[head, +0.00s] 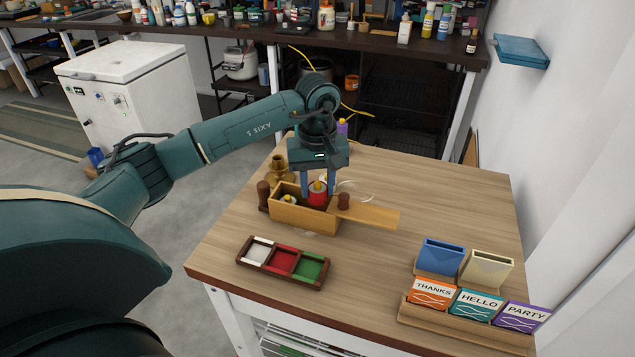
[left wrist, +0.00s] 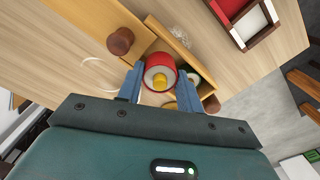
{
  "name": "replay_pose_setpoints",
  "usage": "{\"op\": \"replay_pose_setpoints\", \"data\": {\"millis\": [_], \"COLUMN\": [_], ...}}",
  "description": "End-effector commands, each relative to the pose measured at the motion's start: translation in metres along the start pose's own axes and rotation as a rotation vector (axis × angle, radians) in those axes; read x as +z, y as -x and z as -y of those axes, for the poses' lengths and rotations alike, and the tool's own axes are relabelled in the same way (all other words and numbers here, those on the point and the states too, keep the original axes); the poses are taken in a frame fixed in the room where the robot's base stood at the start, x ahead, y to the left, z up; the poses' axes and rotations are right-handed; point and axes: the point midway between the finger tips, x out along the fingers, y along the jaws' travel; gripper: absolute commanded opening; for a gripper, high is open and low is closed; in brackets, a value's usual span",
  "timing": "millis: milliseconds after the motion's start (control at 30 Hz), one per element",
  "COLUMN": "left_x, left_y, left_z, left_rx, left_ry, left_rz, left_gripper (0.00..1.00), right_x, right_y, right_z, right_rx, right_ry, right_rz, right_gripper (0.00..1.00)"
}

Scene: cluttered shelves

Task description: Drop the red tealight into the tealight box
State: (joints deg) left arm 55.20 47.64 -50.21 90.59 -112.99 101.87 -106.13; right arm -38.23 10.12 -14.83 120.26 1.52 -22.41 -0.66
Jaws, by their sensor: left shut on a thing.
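My left gripper (head: 318,194) points straight down and is shut on the red tealight (head: 317,200), a short red cylinder with a yellow top. In the left wrist view the red tealight (left wrist: 153,66) sits between the two blue fingers (left wrist: 160,86). The tealight box (head: 290,215) is an open wooden box with its flat lid (head: 372,214) reaching out to the right. The red tealight is at the box's opening, near its right end; I cannot tell whether it touches the box floor. My right gripper is out of view.
A dark tray (head: 268,271) with white, red and green compartments lies in front of the box. Card holders and a card rack (head: 455,322) stand at the front right. A brass-coloured pot (head: 279,165) is behind the box. The table's right middle is clear.

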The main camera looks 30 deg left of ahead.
Motion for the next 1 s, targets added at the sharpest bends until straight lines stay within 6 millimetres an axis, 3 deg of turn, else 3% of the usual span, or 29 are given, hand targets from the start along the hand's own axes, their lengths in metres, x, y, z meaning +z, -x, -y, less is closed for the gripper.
{"op": "replay_pose_setpoints", "data": {"millis": [933, 967, 1000], "left_x": [-0.0001, -0.0001, -0.0001], "left_y": [-0.0017, -0.0017, -0.0017], "left_z": [0.0000, 0.0000, 0.0000], "left_rx": [0.000, 0.000, 0.000], "left_ry": [0.000, 0.000, 0.000], "left_rz": [0.000, 0.000, 0.000], "left_gripper": [0.14, 0.37, 0.40], "right_x": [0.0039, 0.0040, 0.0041], "right_y": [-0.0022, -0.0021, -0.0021], "right_z": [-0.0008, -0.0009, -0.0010], "right_rx": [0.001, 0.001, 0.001], "right_ry": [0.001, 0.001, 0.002], "right_rz": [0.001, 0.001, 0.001], "right_gripper": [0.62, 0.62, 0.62]}}
